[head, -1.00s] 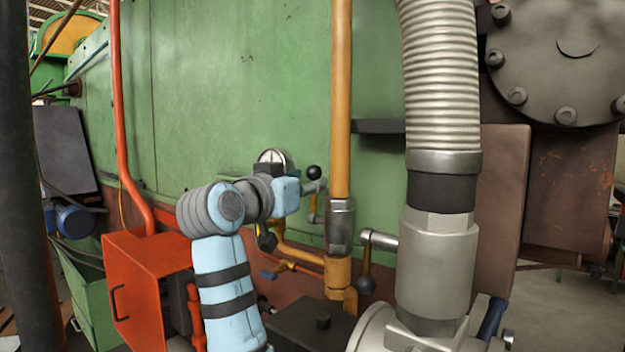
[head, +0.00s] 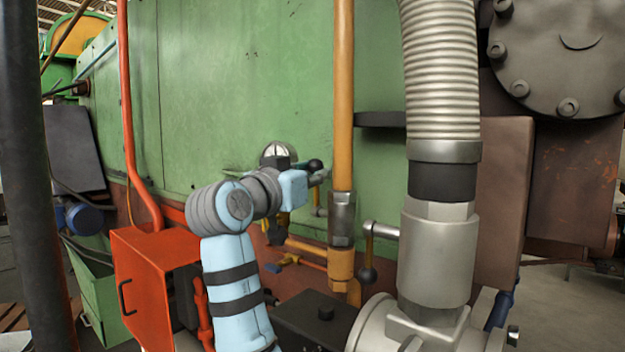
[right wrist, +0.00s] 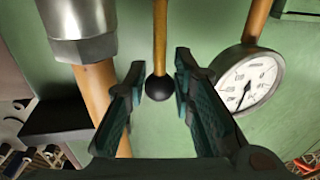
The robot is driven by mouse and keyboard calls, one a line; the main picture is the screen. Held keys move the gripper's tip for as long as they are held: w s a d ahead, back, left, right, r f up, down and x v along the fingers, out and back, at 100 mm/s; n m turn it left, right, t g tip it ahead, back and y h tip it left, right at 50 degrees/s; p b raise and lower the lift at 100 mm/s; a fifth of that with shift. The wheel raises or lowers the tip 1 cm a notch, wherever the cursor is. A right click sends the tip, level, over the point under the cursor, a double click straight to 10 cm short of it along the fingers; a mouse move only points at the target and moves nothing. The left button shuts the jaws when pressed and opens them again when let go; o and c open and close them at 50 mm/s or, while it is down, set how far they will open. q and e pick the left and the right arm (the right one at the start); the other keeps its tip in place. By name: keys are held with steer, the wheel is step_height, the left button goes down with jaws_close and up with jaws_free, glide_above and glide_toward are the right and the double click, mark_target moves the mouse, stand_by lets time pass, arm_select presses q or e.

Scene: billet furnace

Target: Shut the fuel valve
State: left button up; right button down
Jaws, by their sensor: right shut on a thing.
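A valve lever with a black ball knob (head: 315,165) stands upright beside the round gauge (head: 277,152), left of the orange vertical pipe (head: 344,100). In the right wrist view the knob (right wrist: 159,88) ends a thin orange rod and lies between the two dark fingers. My right gripper (right wrist: 158,80) is shut on this knob; its fingertips are mostly hidden in the head view. A second lever with a black ball (head: 367,275) hangs down from a silver shaft, right of the pipe. My left gripper is not in view.
A ribbed hose with a large silver coupling (head: 437,260) stands to the right. An orange-red box (head: 150,285) is at lower left. The green furnace wall (head: 240,80) is behind. In the wrist view the gauge (right wrist: 247,85) is close beside one finger.

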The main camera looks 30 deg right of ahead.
steer(key=a+t+h+b, duration=0.1)
steer(key=b, duration=0.2)
steer(key=a+f+n+t+h+b, duration=0.1)
steer(key=h+b, duration=0.1)
steer(key=b, duration=0.2)
steer(key=s+a+f+t+h+b, duration=0.1)
steer(key=h+b, duration=0.1)
steer(key=b, duration=0.1)
steer(key=shift+a+f+n+t+b, duration=0.2)
steer(key=shift+n+t+b, duration=0.2)
steer(key=shift+r, duration=0.1)
steer(key=c, duration=1.7)
jaws_free()
steer(key=shift+d, duration=0.1)
steer(key=shift+o, duration=0.2)
steer(key=v, duration=0.7)
steer(key=shift+a, duration=0.2)
